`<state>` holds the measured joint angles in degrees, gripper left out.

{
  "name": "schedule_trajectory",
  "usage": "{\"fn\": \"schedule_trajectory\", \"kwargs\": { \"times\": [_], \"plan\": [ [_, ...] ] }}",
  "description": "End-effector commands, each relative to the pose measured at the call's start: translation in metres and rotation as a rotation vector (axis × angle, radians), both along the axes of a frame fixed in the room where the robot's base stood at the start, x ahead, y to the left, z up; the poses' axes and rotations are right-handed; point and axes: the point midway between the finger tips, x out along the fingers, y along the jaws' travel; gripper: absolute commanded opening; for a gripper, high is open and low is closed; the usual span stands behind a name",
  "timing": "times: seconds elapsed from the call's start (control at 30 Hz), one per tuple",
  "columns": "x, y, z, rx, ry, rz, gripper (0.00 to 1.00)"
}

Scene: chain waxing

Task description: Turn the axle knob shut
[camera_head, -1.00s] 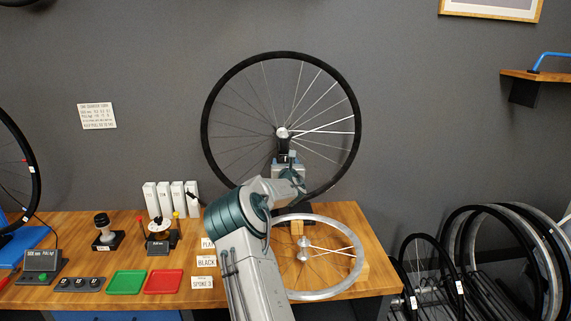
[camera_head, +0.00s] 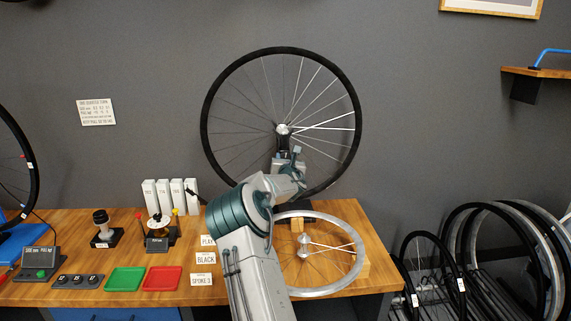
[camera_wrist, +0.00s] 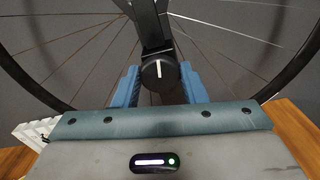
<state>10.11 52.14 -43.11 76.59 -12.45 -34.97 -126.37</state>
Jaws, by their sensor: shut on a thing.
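The black axle knob (camera_wrist: 158,74) sits between the blue fingers of my gripper (camera_wrist: 158,86) in the wrist view. A white line on its face stands nearly upright. My gripper is shut on the knob, with one finger on each side. A dark fork or stand arm rises just above the knob and holds the black-rimmed wheel (camera_head: 206,112). In the head view, my arm hides most of the knob's surroundings.
Green (camera_head: 125,279) and red (camera_head: 162,279) trays and white boxes (camera_head: 170,196) stand to the left. More wheels (camera_head: 500,240) stand at the right.

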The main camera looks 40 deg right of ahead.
Motion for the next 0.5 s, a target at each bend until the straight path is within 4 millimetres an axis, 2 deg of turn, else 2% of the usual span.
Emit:
{"fn": "schedule_trajectory", "kwargs": {
  "times": [0.5],
  "plan": [
    [-0.0005, -0.0007, -0.0016, 0.405, -0.254, 0.001, 0.15]
  ]
}}
